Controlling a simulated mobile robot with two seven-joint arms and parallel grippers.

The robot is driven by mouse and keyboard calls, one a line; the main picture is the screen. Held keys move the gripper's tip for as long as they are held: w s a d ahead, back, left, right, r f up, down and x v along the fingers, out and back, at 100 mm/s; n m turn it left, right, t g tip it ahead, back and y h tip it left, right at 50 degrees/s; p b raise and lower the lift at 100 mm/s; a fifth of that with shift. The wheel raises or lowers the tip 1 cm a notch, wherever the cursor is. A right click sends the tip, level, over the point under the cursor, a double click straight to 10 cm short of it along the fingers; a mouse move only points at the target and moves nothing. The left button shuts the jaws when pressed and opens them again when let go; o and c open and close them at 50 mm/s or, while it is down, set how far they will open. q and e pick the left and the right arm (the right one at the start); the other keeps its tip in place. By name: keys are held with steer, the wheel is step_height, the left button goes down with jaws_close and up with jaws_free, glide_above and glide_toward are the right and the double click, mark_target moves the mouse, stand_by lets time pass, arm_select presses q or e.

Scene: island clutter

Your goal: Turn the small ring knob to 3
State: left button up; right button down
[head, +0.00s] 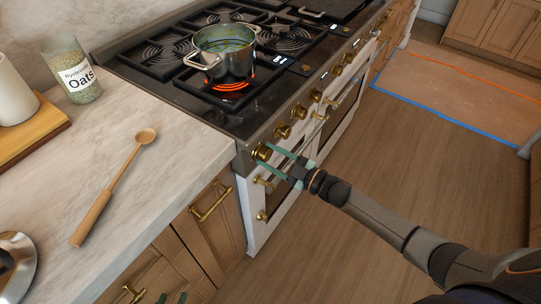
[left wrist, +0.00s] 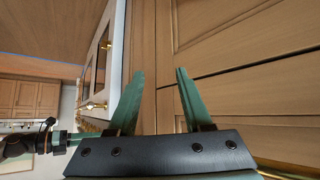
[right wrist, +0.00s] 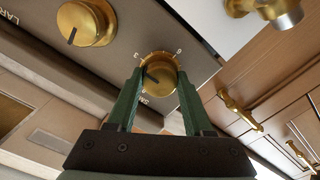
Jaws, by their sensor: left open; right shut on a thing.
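The small ring knob (right wrist: 160,76) is a brass knob on the range's front panel, with a dark pointer line on its face and a marked dial around it. My right gripper (right wrist: 160,85) is shut on this knob, one green finger on each side. My left gripper (left wrist: 154,75) is open and empty in front of the wooden cabinet fronts; only its green tips show at the head view's bottom edge.
A larger brass knob (right wrist: 86,22) sits beside the small one. A steel pot (head: 224,58) stands over a glowing red burner (head: 229,86). A wooden spoon (head: 112,190), oats jar (head: 74,72) and cutting board (head: 30,138) are on the counter.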

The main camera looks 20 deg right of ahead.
steer(key=shift+c, duration=1.4)
jaws_free()
steer(key=v, duration=1.2)
steer(key=shift+s+d, duration=0.2)
